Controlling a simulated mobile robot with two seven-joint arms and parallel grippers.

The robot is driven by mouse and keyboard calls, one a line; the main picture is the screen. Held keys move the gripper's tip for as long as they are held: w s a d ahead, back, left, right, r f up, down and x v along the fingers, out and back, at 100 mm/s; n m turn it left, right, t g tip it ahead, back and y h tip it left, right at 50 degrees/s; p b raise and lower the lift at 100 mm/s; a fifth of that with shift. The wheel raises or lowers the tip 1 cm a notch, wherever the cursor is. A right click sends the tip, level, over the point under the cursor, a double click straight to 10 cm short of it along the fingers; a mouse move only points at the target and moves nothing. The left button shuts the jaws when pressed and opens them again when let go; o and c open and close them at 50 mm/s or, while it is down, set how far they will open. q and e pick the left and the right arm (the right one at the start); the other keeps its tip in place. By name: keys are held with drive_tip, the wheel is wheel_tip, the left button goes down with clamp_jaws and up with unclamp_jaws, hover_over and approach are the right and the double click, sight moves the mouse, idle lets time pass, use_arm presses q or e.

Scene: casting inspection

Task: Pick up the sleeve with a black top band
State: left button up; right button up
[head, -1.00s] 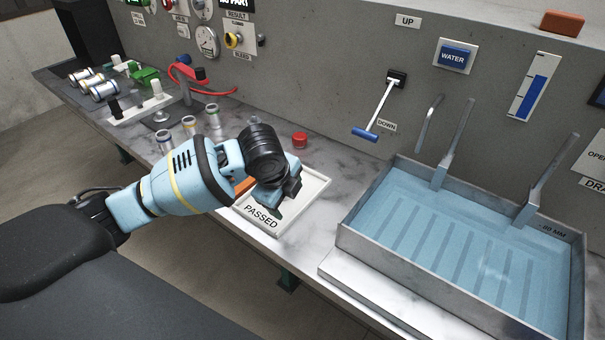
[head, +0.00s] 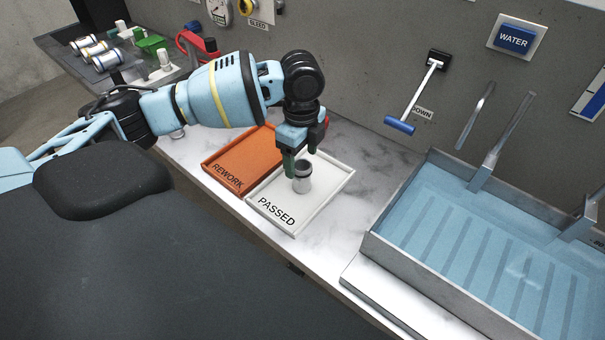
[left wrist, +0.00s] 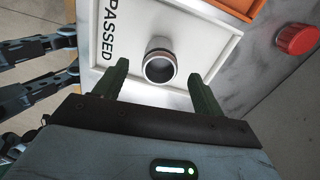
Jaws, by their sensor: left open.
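A short grey metal sleeve with a dark band at its top (head: 303,181) stands upright in the white PASSED tray (head: 274,222). In the left wrist view the sleeve (left wrist: 158,49) shows its open, dark-rimmed mouth. My left gripper (head: 298,160) is open just above and beside the sleeve in the head view. In the left wrist view the two green fingers of my left gripper (left wrist: 158,72) stand apart, one on each side of the sleeve, with gaps between. The fingers partly cover the sleeve in the head view. My right gripper is not in view.
The orange REWORK tray (head: 222,178) adjoins the PASSED tray. A red button (left wrist: 296,40) is beside the trays in the left wrist view. A water tank (head: 470,270) stands to the right, with bare marble between. Several sleeves (head: 94,47) lie at the far left.

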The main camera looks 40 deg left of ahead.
sight(302, 178)
use_arm(q)
drive_tip(key=shift+f, duration=3.75)
drive_tip(key=shift+d, duration=0.1)
drive_tip(key=shift+c, duration=0.4)
drive_tip(key=c, duration=1.3)
